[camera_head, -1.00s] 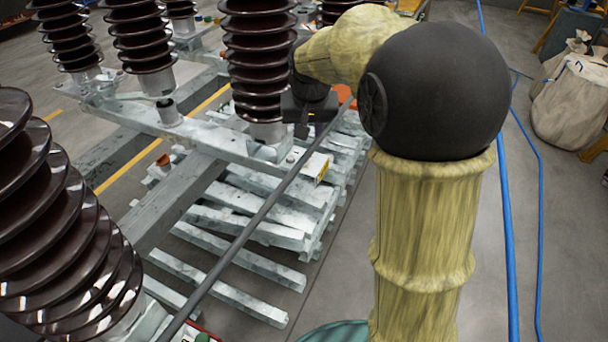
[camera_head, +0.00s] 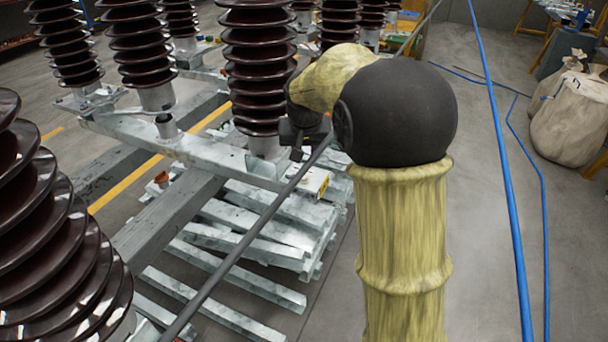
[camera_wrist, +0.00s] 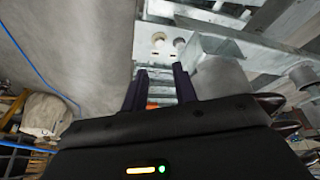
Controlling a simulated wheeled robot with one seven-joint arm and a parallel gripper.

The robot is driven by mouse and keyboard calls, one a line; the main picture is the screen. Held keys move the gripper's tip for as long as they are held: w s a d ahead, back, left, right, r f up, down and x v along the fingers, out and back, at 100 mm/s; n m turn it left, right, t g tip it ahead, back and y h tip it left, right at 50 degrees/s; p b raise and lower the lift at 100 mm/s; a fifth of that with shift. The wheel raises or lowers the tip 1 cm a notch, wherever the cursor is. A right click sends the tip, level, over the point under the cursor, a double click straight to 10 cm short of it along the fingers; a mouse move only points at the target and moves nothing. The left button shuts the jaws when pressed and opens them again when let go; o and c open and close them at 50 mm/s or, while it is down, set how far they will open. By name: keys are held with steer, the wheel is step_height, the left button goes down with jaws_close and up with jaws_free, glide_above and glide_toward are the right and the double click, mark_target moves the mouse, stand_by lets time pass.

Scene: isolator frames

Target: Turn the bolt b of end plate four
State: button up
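My gripper (camera_wrist: 160,88) is open in the wrist view, with two dark fingers apart and nothing seen between them. Two round bolt heads, one pale (camera_wrist: 158,38) and one greyer (camera_wrist: 179,43), show beyond the fingertips on a grey metal part. I cannot tell which is bolt b. In the head view my gripper (camera_head: 297,152) is at the right of the base of a brown ribbed insulator (camera_head: 257,75). The end plate under that insulator (camera_head: 262,168) is partly visible; its bolts are too small to make out there.
A grey steel beam (camera_head: 190,148) carries several insulators. A long dark rod (camera_head: 245,245) runs diagonally in front of it. Stacked grey bars (camera_head: 255,280) lie below. Open floor and blue cables (camera_head: 506,190) are at the right, with pale sacks (camera_head: 575,115) behind.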

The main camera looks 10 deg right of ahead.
mark_target(304, 176)
steer(key=b+x, duration=0.2)
steer(key=x, duration=0.9)
steer(key=shift+w+f, duration=0.15)
steer(key=shift+f, duration=0.1)
jaws_close()
